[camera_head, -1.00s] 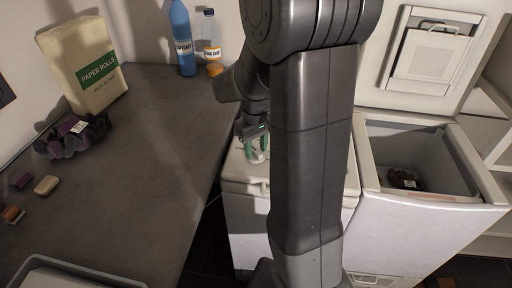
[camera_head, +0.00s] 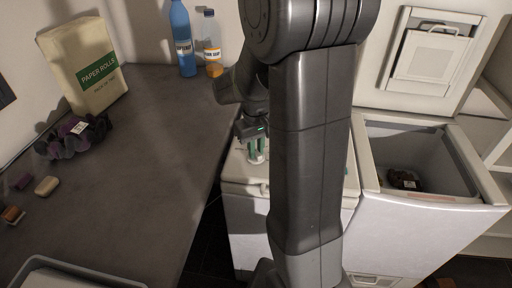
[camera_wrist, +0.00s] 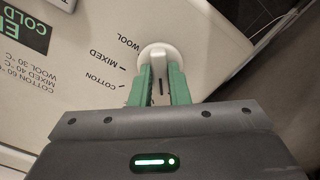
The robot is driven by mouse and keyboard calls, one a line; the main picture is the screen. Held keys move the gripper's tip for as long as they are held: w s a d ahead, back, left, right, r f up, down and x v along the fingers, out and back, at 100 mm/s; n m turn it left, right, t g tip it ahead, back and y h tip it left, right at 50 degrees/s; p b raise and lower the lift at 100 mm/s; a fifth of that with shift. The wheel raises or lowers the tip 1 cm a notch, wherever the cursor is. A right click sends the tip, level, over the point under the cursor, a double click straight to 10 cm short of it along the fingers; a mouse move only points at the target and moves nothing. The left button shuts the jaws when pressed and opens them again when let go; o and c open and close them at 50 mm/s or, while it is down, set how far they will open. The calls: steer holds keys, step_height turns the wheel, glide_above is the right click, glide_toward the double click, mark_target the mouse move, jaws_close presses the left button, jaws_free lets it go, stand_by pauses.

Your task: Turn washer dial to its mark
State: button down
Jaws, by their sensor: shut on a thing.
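The washer dial (camera_wrist: 158,52) is a round white knob with a raised grip, near the edge of the white panel in the wrist view. My gripper (camera_wrist: 161,82) has its two green fingers closed on either side of the knob's grip. A short dark line shows between the fingers; I cannot tell whether it is on the knob or the panel. Labels COTTON, MIXED and WOOL with tick marks stand left of the dial. In the head view my gripper (camera_head: 256,152) is at the back left of the closed left toploader (camera_head: 245,188); my arm hides much of its top.
The right toploader (camera_head: 430,228) has its lid (camera_head: 432,55) raised, with dark items inside the tub. A grey counter (camera_head: 150,150) at left holds a paper rolls pack (camera_head: 88,65), bottles (camera_head: 182,40) and small items. A dark gap lies between counter and washer.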

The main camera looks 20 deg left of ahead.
steer(key=m, duration=0.4)
steer(key=shift+m+p, duration=0.4)
steer(key=shift+m, duration=1.5)
steer(key=c, duration=1.4)
jaws_free()
step_height(320, 180, up, 14)
steer(key=shift+f+p, duration=0.1)
steer(key=shift+p, duration=0.25)
